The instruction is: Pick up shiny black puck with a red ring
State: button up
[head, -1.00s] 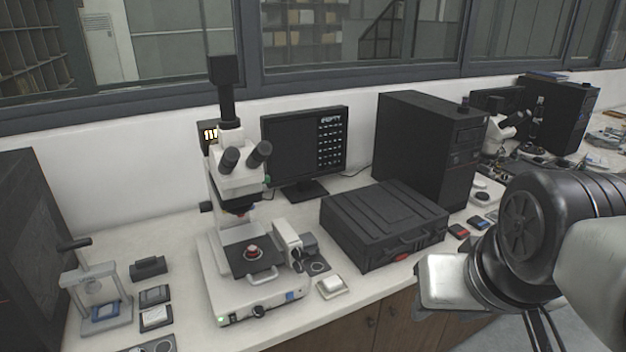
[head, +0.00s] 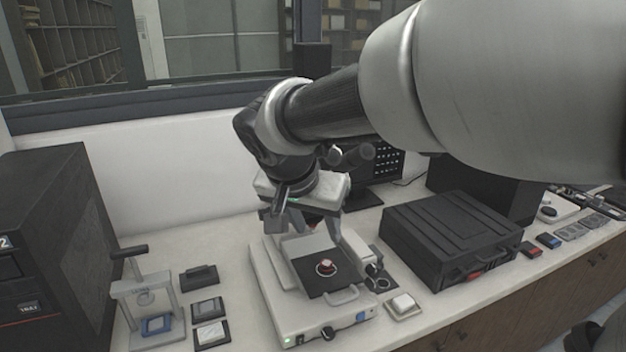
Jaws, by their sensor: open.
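The shiny black puck with a red ring (head: 326,267) sits on the dark square stage plate (head: 313,282) of the white microscope (head: 268,292). It looks small here, with red and a pale highlight showing. My gripper (head: 298,226) hangs in front of the microscope's upper part, pointing down. In the picture it is above and slightly left of the puck, apart from it. It is open and appears empty. My arm and gripper hide most of the microscope's head and column.
A black case (head: 452,240) stands right of the microscope, with a small white-topped block (head: 403,305) between them. A small press (head: 148,298) and several dark square items stand at left, beside a large black cabinet (head: 50,255). A monitor (head: 388,170) stands behind.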

jog(key=a, duration=0.1)
send_near(327, 263)
jog(key=shift+x, duration=1.2)
jog(key=shift+p+x, duration=0.55)
jog(key=shift+x, duration=2.3)
jog(key=c, duration=1.1)
jog(key=shift+c, duration=0.2)
